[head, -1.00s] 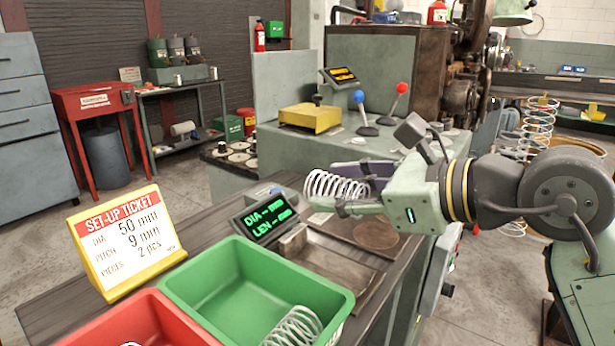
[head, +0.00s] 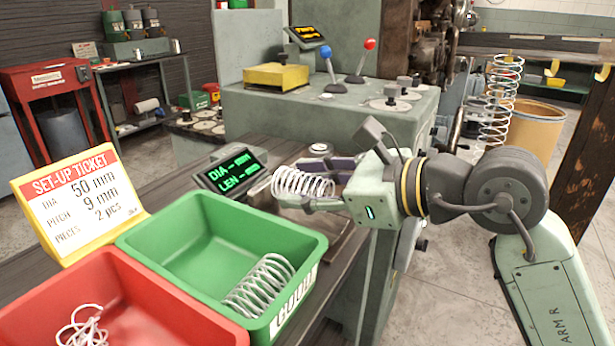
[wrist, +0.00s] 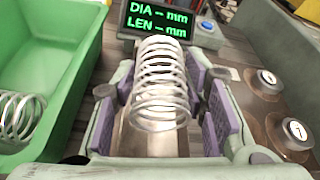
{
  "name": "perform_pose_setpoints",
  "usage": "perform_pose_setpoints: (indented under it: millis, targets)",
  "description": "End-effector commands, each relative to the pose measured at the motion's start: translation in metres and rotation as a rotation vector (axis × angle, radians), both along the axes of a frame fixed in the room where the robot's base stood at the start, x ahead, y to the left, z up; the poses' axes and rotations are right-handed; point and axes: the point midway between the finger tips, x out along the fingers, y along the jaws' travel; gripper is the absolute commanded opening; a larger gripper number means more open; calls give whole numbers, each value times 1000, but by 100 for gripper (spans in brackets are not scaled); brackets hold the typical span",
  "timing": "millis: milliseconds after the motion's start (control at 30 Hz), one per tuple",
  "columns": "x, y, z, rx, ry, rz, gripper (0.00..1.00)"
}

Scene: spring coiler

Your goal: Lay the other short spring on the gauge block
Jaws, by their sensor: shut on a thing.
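My gripper (head: 318,188) is shut on a short silvery spring (head: 300,183), which lies sideways in the head view. In the wrist view the spring (wrist: 161,85) sits between the purple finger pads of my gripper (wrist: 166,108). The gauge readout (head: 231,170) is just left of the spring and shows dashes for DIA and LEN; it also shows at the top of the wrist view (wrist: 158,22). The pale metal of the gauge block (wrist: 150,146) shows below the spring, mostly hidden. I cannot tell whether spring and block touch.
A green bin (head: 160,238) marked GOOD holds another spring (head: 259,285). A red bin (head: 135,305) holds tangled wire (head: 82,328). The yellow set-up ticket (head: 78,205) stands behind them. Weights on round discs (wrist: 287,130) lie right of my gripper in the wrist view.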

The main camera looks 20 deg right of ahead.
Motion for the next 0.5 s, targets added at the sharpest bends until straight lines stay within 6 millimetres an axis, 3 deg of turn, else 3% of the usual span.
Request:
perform_pose_setpoints:
  millis: [33,100,467,500]
  targets:
    - [0,0,-11,0,0,1,12]
    - [0,0,-15,0,0,1,12]
    - [0,0,-16,0,0,1,12]
    - [0,0,-16,0,0,1,41]
